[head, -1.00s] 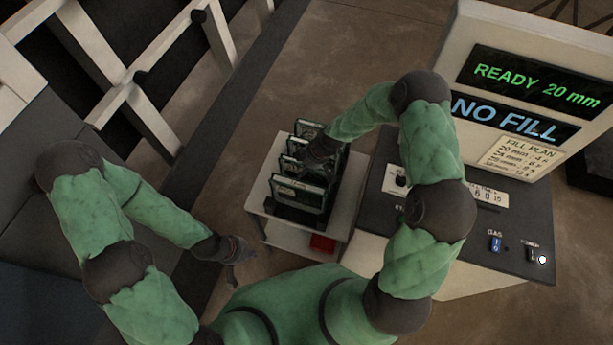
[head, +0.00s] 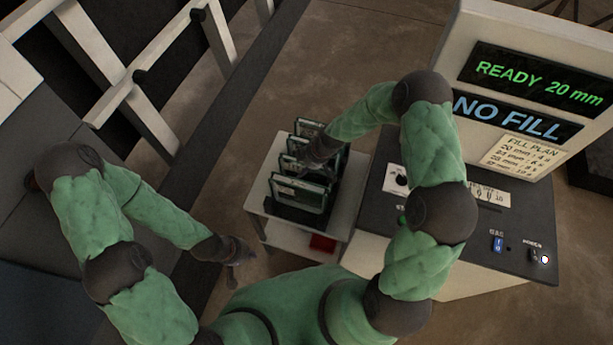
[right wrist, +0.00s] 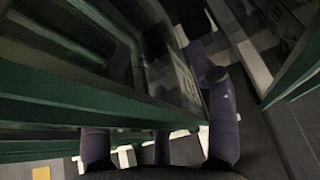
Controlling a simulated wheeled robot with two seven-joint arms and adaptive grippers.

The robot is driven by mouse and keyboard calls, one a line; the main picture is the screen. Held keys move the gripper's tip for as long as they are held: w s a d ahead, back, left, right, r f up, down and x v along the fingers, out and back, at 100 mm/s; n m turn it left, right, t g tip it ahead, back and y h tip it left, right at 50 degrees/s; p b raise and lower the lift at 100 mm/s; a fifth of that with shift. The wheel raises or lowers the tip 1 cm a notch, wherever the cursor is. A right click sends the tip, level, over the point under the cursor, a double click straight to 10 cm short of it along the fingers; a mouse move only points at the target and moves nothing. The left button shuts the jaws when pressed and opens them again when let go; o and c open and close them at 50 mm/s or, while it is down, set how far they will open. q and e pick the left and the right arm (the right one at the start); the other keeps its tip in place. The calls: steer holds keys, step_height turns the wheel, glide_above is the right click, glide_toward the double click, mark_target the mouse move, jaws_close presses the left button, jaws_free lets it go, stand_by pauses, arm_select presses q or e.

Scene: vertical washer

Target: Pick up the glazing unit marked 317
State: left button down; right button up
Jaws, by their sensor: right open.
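Several dark-green-edged glazing units stand upright in a rack on a small white trolley (head: 264,196) in the head view; the front one (head: 302,193) carries a pale label. The number 317 cannot be read on any of them. My right gripper (head: 306,163) is down among the units, partly hidden by my forearm. In the right wrist view its open fingers (right wrist: 170,145) straddle the edge of a green-framed unit (right wrist: 90,112), with a blurred label on a pane beside them. My left gripper (head: 235,262) hangs empty to the left of the trolley, too small to judge its jaws.
A control console (head: 470,235) stands right of the trolley, with a panel reading READY 20 mm (head: 538,82) and NO FILL. A red item (head: 322,243) lies on the trolley's lower shelf. A white-framed machine (head: 140,90) stands at left. Floor between is clear.

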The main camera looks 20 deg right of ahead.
stand_by(0.3)
jaws_close()
steer(key=shift+w, duration=0.1)
steer(key=shift+r, duration=0.1)
